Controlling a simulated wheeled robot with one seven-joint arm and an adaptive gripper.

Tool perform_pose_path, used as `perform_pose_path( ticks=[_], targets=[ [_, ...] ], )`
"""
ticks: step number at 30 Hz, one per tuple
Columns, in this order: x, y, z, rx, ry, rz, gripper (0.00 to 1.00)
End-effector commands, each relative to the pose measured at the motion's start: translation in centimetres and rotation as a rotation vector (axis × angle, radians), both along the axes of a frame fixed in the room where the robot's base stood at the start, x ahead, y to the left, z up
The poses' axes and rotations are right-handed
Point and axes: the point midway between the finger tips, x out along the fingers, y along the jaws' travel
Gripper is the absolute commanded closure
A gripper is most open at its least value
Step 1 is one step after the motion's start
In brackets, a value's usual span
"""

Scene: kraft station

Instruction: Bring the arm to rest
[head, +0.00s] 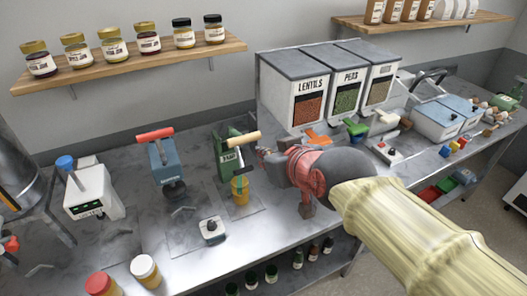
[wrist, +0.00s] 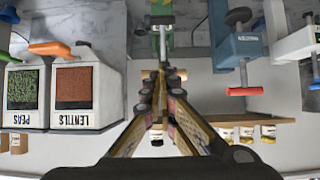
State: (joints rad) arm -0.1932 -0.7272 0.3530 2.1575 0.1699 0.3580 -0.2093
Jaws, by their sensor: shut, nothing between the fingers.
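My arm reaches in from the right in the head view. My gripper (head: 265,151) is above the counter, its fingers pointing left towards a green press-like device (head: 229,160) with a tan handle. In the head view the fingertips are small and close to that device; whether they touch it I cannot tell. In the wrist view, which is upside down, the two fingers of my gripper (wrist: 160,78) come together at their tips, with nothing seen between them. The green device (wrist: 160,40) shows just beyond the tips.
A yellow cup (head: 240,190) stands below the green device. A blue device (head: 163,165) and a white one (head: 88,190) stand left. Dispensers (head: 308,103) of lentils and peas stand behind my arm. A wall shelf (head: 130,68) holds several jars. Bare counter (head: 190,262) lies in front.

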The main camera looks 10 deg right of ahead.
Motion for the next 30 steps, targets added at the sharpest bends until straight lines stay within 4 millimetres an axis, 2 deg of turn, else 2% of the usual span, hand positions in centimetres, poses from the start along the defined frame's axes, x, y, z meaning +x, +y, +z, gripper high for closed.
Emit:
perform_pose_path(
  ticks=[5, 8, 11, 15, 18, 21, 25, 30],
  targets=[
    [0.0, 0.0, -0.1, 0.005, 0.004, -0.002, 1.00],
    [-1.0, 0.0, -1.7, 0.011, 0.070, -0.010, 1.00],
    [-4.0, -0.6, -5.2, -0.003, 0.201, -0.020, 1.00],
    [-10.3, -3.9, -9.6, -0.037, 0.401, -0.090, 1.00],
    [-14.5, -6.6, -11.5, -0.061, 0.502, -0.161, 1.00],
    [-17.0, -9.0, -12.1, -0.072, 0.537, -0.226, 1.00],
    [-17.1, -10.0, -11.4, -0.061, 0.515, -0.263, 1.00],
    [-17.1, -10.1, -11.5, -0.060, 0.516, -0.267, 1.00]
  ],
)
